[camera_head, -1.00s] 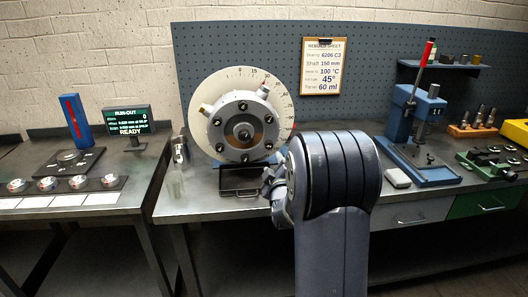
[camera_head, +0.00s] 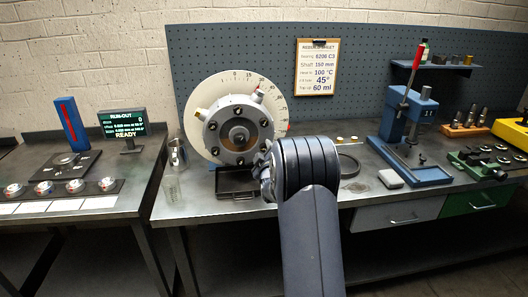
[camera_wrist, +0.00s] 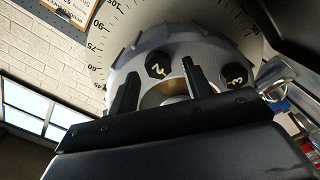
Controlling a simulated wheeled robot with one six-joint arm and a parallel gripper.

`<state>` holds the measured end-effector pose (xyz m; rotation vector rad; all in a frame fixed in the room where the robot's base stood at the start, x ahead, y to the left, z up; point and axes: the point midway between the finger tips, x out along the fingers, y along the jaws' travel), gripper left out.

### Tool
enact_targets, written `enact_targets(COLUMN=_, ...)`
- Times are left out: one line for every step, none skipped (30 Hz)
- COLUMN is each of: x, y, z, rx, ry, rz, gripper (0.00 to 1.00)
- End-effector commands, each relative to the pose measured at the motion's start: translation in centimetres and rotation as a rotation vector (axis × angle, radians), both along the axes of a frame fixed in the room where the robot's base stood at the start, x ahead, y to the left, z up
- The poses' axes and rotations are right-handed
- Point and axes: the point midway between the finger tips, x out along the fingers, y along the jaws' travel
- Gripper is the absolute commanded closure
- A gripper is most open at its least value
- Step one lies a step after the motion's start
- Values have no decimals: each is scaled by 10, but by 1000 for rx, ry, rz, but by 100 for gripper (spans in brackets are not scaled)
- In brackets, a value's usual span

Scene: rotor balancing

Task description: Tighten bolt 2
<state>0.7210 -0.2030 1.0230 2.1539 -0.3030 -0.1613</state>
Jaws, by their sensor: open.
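The grey rotor hub (camera_head: 238,132), ringed with dark bolt heads, is mounted in front of a cream angle dial (camera_head: 200,98). In the wrist view, bolt 2 (camera_wrist: 158,66) is a black head with a white 2, and bolt 3 (camera_wrist: 235,77) is to its right. My gripper (camera_wrist: 160,68) is open with nothing between its fingers. Its fingertips appear on either side of bolt 2 in that picture, but I cannot tell the gap in depth. In the head view, my gripper is at the hub's lower right, mostly hidden by my wrist.
A black tray (camera_head: 238,193) sits below the rotor. A black ring (camera_head: 348,166) lies right of my arm.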

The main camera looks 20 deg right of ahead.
Motion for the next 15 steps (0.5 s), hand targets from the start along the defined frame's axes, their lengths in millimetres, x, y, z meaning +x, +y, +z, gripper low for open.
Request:
enact_targets(x=0, y=0, z=0, rx=0, ry=0, rz=0, gripper=53)
enact_targets(x=0, y=0, z=0, rx=0, ry=0, rz=0, gripper=53)
enact_targets(x=0, y=0, z=0, rx=0, ry=0, rz=0, gripper=53)
enact_targets(x=0, y=0, z=0, rx=0, ry=0, rz=0, gripper=53)
enact_targets(x=0, y=0, z=0, rx=0, ry=0, rz=0, gripper=53)
enact_targets(x=0, y=0, z=0, rx=0, ry=0, rz=0, gripper=54)
enact_targets(x=0, y=0, z=0, rx=0, ry=0, rz=0, gripper=57)
enact_targets(x=0, y=0, z=0, rx=0, ry=0, rz=0, gripper=59)
enact_targets(x=0, y=0, z=0, rx=0, ry=-1, rz=-1, gripper=63)
enact_targets(x=0, y=0, z=0, rx=0, ry=-1, rz=-1, gripper=65)
enact_targets(x=0, y=0, z=0, rx=0, ry=-1, rz=-1, gripper=67)
enact_targets(x=0, y=0, z=0, rx=0, ry=-1, rz=-1, gripper=71)
enact_targets(x=0, y=0, z=0, rx=0, ry=-1, rz=-1, gripper=73)
enact_targets(x=0, y=0, z=0, rx=0, ry=-1, rz=-1, gripper=76)
enact_targets(x=0, y=0, z=0, rx=0, ry=-1, rz=-1, gripper=79)
